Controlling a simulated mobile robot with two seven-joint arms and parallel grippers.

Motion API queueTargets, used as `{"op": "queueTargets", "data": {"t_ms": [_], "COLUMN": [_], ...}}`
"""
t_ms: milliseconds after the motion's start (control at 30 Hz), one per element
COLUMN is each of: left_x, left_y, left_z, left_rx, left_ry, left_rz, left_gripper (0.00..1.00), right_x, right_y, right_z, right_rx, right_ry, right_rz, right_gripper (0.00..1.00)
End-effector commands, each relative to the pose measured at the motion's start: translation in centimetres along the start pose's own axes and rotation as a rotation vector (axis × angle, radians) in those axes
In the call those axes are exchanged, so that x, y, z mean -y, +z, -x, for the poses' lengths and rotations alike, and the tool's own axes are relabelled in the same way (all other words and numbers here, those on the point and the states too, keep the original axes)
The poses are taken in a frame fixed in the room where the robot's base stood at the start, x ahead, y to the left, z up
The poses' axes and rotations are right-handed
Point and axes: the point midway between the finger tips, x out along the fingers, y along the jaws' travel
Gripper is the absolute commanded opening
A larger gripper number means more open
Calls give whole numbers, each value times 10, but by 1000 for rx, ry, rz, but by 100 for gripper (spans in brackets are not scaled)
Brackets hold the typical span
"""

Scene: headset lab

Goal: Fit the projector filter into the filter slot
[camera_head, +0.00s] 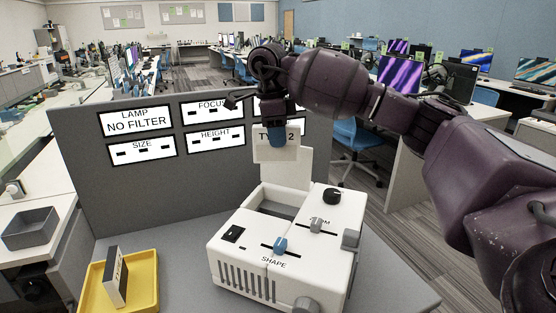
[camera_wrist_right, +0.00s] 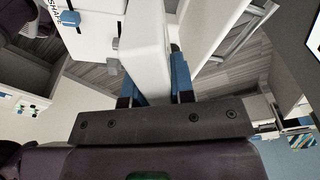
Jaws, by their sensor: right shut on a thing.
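The white projector (camera_head: 285,250) stands on the grey desk with an open compartment (camera_head: 276,207) at its back left. A white lid panel (camera_head: 285,168) stands upright behind that opening. My right gripper (camera_head: 277,137) is shut on the top of this panel, its blue fingers at the panel's upper edge. In the right wrist view the panel (camera_wrist_right: 146,50) runs between the two fingers. A thin block with a dark face and light edge, probably the filter (camera_head: 115,277), stands upright in a yellow tray (camera_head: 150,284) left of the projector. My left gripper is not in view.
A grey partition (camera_head: 85,175) behind the desk carries label panels, one reading "LAMP NO FILTER" (camera_head: 135,120). A grey bin (camera_head: 30,229) stands at the far left. Knobs and sliders (camera_head: 281,245) stick up from the projector. Desk between tray and projector is clear.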

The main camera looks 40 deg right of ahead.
Motion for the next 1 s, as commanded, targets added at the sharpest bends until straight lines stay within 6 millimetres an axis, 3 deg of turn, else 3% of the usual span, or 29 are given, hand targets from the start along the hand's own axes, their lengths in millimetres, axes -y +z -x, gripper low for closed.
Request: {"op": "queueTargets", "data": {"t_ms": [200,367,567,700,1000], "left_x": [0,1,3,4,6], "left_y": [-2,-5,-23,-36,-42], "left_z": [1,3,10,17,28], "left_rx": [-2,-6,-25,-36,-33], "left_ry": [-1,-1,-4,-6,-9], "left_rz": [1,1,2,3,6], "left_gripper": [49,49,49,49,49], "right_x": [0,-1,-11,-16,-13], "right_y": [-4,-7,-8,-5,7], "right_z": [30,32,3,-31,-90], "right_rx": [1,-1,-1,1,2], "right_ry": [-1,1,3,8,32], "right_rz": [-1,-3,-4,-37,-247], "right_gripper": [0,0,0,0,0]}}
